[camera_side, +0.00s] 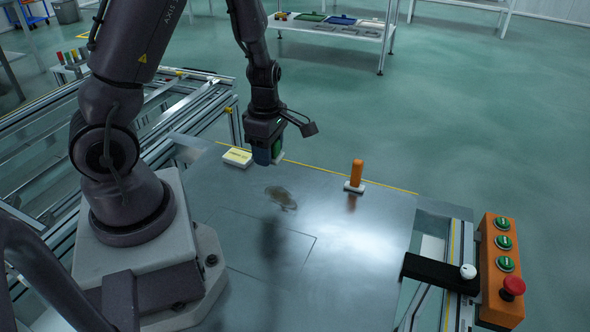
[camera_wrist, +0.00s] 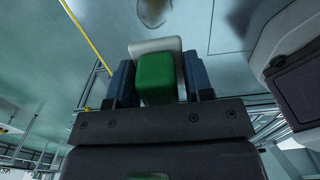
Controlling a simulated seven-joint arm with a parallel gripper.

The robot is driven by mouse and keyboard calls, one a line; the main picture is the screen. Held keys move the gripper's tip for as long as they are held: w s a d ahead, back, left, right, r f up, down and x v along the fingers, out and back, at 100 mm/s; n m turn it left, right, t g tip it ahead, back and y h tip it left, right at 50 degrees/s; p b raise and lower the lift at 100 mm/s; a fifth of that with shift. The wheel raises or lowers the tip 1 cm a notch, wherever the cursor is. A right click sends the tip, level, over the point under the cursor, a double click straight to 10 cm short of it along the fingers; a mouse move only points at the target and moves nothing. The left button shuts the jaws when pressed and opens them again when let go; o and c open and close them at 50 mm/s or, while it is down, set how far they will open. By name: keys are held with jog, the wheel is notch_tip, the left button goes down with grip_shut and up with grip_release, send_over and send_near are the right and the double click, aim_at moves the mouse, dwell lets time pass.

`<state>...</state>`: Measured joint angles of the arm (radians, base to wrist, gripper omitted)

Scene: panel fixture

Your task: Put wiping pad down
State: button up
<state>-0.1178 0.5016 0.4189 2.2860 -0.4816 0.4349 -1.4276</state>
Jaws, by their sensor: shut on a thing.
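The wiping pad has a green block-shaped grip and a white pad, seen in the wrist view (camera_wrist: 155,78). My gripper (camera_wrist: 159,82) is shut on it, with one blue finger on each side of the green grip. In the side view my gripper (camera_side: 267,157) hangs above the far part of the metal panel (camera_side: 350,235); a green edge of the wiping pad (camera_side: 277,148) shows at its right. Most of the pad is hidden there by the fingers. I cannot tell the exact gap between pad and panel.
A yellow-and-white block (camera_side: 237,157) lies just left of my gripper. An orange-handled tool (camera_side: 357,173) stands upright on a white base to the right. A brownish smear (camera_side: 281,197) marks the panel. An orange button box (camera_side: 503,265) and black lever (camera_side: 440,272) are at the right.

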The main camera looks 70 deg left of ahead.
jog(key=w+a+f, duration=0.2)
jog(key=w, duration=0.2)
send_over(295, 176)
notch_tip(295, 176, down, 5)
jog(key=shift+s+f, duration=0.15)
jog(key=shift+f, duration=0.05)
jog(key=shift+w+f, duration=0.2)
jog(key=shift+f, duration=1.5)
